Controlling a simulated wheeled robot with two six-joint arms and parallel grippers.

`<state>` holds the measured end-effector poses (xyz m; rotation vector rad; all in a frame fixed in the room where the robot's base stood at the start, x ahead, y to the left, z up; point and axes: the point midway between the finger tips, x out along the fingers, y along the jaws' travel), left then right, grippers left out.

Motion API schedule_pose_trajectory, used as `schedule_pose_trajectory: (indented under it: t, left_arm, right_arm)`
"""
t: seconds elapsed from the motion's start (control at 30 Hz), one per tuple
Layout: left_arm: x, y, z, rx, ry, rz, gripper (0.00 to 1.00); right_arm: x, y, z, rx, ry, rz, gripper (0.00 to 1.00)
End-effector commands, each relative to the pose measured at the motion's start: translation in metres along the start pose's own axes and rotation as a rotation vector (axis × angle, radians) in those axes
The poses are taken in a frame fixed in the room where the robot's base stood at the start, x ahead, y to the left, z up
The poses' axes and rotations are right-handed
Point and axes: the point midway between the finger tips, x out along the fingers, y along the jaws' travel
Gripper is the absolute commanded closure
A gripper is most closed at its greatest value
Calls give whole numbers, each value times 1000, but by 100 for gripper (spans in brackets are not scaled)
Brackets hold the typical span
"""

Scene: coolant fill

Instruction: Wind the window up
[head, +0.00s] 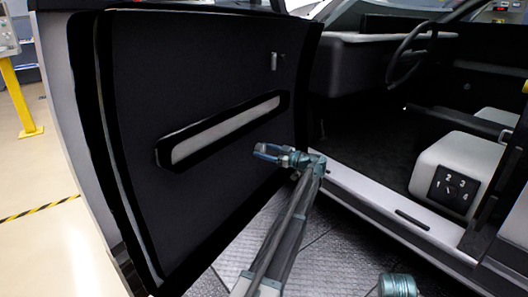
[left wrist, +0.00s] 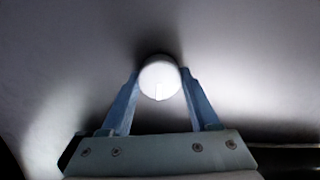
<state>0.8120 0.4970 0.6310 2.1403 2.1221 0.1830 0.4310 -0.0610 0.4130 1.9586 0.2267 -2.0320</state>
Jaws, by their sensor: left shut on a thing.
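The open car door (head: 180,70) shows its dark inner panel in the head view, on the left. My left gripper (head: 265,151) is at the lower right part of this panel, below the long armrest. In the left wrist view, the left gripper (left wrist: 160,82) is shut on a round white knob (left wrist: 158,78), one finger on each side of it. I take the knob to be the grip of the window crank; the crank's arm cannot be made out. No window glass can be made out above the door. My right gripper is not in view.
The armrest (head: 225,128) with a pale inset juts from the panel, and a small handle (head: 274,61) sits above it. The door sill (head: 385,205), a seat base with a numbered dial (head: 455,188) and the steering wheel (head: 405,55) are right. Free floor lies left.

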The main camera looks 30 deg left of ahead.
Motion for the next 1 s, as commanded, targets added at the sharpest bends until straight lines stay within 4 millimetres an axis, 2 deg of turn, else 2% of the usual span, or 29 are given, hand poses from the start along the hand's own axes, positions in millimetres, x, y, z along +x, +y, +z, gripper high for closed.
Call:
schedule_pose_trajectory:
  t: [0.27,0.3,0.43,0.77,0.87,1.0]
  left_arm:
    - [0,-2,1,-2,-4,-4,94]
    - [0,-2,1,-2,-4,-4,33]
    - [0,-1,1,-1,-2,-2,10]
    - [-2,0,0,0,-1,0,8]
    - [-11,0,0,0,-1,1,8]
    - [-37,0,0,0,-1,3,8]
  right_arm:
    - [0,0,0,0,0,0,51]
    - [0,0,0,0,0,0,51]
    - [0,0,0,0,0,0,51]
    - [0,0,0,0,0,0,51]
    - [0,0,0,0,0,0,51]
    - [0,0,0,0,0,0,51]
